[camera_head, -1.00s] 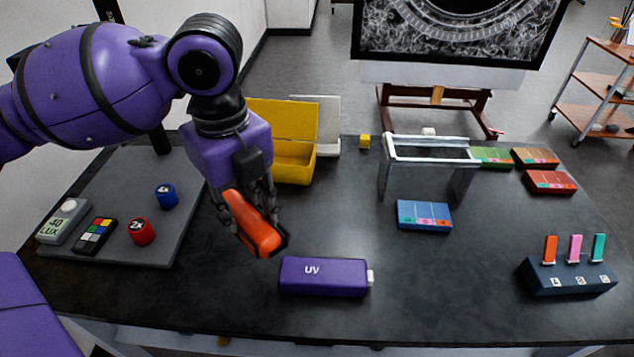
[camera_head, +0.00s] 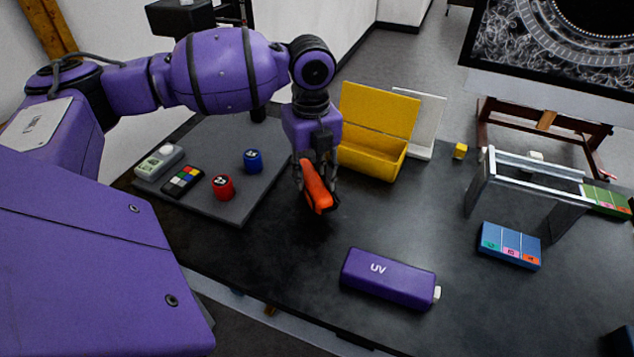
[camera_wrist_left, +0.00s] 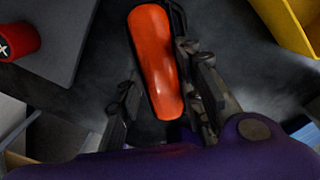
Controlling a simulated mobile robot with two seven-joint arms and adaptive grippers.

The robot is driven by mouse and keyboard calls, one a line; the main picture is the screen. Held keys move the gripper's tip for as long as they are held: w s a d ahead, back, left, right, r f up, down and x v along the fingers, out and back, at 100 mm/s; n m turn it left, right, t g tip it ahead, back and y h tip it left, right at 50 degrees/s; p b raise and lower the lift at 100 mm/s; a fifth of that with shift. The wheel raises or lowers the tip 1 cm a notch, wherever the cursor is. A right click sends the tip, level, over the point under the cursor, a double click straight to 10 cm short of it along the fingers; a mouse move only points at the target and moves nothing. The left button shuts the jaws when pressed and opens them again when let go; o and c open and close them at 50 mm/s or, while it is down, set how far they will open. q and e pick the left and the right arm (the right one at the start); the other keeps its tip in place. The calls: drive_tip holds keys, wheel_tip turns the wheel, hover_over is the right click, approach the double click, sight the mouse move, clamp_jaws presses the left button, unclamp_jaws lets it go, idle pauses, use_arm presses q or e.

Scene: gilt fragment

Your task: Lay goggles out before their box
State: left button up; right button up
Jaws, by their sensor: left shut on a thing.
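The orange goggles (camera_head: 318,192) have a dark edge and hang lens-side out in my left gripper (camera_head: 317,172). The left gripper is shut on them, with a finger along each side in the left wrist view, where the orange lens (camera_wrist_left: 154,60) shows. They are close to the table top; I cannot tell if they touch it. The yellow box (camera_head: 372,152) stands open with its lid up, behind and to the right of the goggles. Its corner also shows in the left wrist view (camera_wrist_left: 290,22). My right gripper is out of view.
A purple UV case (camera_head: 388,279) lies in front right of the goggles. A grey board (camera_head: 225,150) at left bears red and blue canisters, a colour card and a lux meter. A metal-framed stand (camera_head: 535,180) and blue card (camera_head: 510,246) are at right. Dark table between is clear.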

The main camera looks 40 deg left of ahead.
sight(313, 178)
use_arm(q)
drive_tip(key=shift+f, duration=1.45)
drive_tip(key=o, duration=1.2)
drive_tip(key=shift+f, duration=0.2)
drive_tip(key=shift+c, duration=0.2)
drive_tip(key=shift+r, duration=3.95)
